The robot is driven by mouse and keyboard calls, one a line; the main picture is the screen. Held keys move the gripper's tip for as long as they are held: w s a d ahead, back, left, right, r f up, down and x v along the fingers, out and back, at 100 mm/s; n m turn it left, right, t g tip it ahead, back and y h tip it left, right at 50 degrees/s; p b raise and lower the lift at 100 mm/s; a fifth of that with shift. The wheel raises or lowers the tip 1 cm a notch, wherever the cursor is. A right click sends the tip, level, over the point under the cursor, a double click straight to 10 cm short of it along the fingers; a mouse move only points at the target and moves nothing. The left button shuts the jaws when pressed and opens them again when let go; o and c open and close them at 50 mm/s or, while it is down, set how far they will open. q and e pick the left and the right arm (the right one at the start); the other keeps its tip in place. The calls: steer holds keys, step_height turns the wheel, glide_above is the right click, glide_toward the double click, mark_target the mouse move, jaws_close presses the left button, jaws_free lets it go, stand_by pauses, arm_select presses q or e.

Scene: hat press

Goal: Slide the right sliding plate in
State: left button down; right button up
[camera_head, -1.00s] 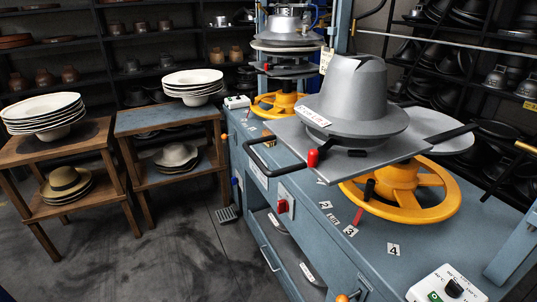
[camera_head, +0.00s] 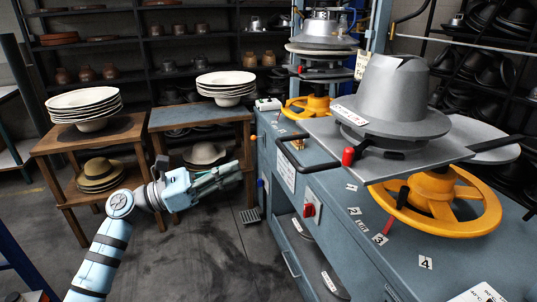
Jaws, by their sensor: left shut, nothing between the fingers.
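The right sliding plate (camera_head: 440,158) is a flat grey plate at the nearer press station on the right. A grey metal hat form (camera_head: 392,98) stands upright on it. A black bar handle (camera_head: 291,165) is at its left front edge, and a red knob (camera_head: 348,156) is near it. A yellow handwheel (camera_head: 462,222) is beneath the plate. My left gripper (camera_head: 238,171) is shut and empty, in front of the wooden stand and to the left of the handle, apart from it. My right gripper is out of view.
The blue press bench (camera_head: 340,225) fills the right side. A second press with another yellow handwheel (camera_head: 304,107) stands farther back. Two wooden stands with white hat stacks (camera_head: 225,86) are at the left. Open floor (camera_head: 205,262) lies before the bench.

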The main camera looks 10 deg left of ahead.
mark_target(283, 152)
arm_select(q)
steer(key=p+x, duration=0.1)
steer(key=x, duration=0.7)
steer(key=shift+d+r, duration=0.1)
steer(key=shift+d, duration=0.1)
steer(key=shift+w+d+p, duration=0.3)
steer(key=shift+w+d, duration=0.05)
steer(key=shift+d, duration=0.05)
